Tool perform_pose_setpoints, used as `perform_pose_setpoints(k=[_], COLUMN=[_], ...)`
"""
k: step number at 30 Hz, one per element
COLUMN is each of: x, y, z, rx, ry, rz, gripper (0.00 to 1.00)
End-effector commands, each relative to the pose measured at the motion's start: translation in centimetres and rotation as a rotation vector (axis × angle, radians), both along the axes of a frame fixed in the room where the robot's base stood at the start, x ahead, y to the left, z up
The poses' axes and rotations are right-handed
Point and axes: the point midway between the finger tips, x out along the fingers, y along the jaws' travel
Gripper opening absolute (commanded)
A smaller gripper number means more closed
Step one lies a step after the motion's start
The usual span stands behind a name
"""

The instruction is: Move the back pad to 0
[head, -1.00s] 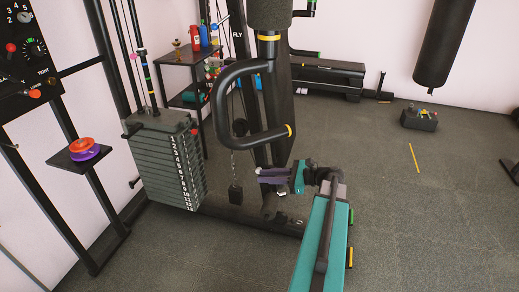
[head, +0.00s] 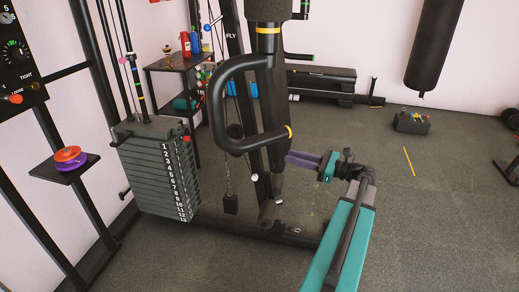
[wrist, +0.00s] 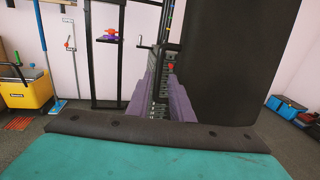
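No part marked as the back pad or with a 0 can be made out for certain. A dark padded block (head: 268,10) tops the machine's upright in the head view, cut off by the top edge. A large dark panel (wrist: 235,60) fills the right of the wrist view; I cannot tell if it is the pad. My gripper (head: 289,158) has purple fingers pointing left, close to the black upright below the curved handle (head: 225,105).
A numbered weight stack (head: 160,170) stands at left. A small shelf (head: 64,175) carries orange and purple discs. A panel with a dial (head: 14,55) is at upper left. A punching bag (head: 434,45) hangs at right. The floor at right is mostly clear.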

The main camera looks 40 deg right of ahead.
Motion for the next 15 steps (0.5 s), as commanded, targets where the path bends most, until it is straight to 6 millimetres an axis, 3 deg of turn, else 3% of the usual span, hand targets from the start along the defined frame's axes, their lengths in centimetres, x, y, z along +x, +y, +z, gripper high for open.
perform_pose_setpoints(k=[8, 15], x=[1.9, 4.8], y=[0.8, 1.9], z=[-0.1, -0.1], rx=[-0.001, -0.001], ry=[0.0, 0.001], rz=[0.003, 0.003], gripper=[0.2, 0.2])
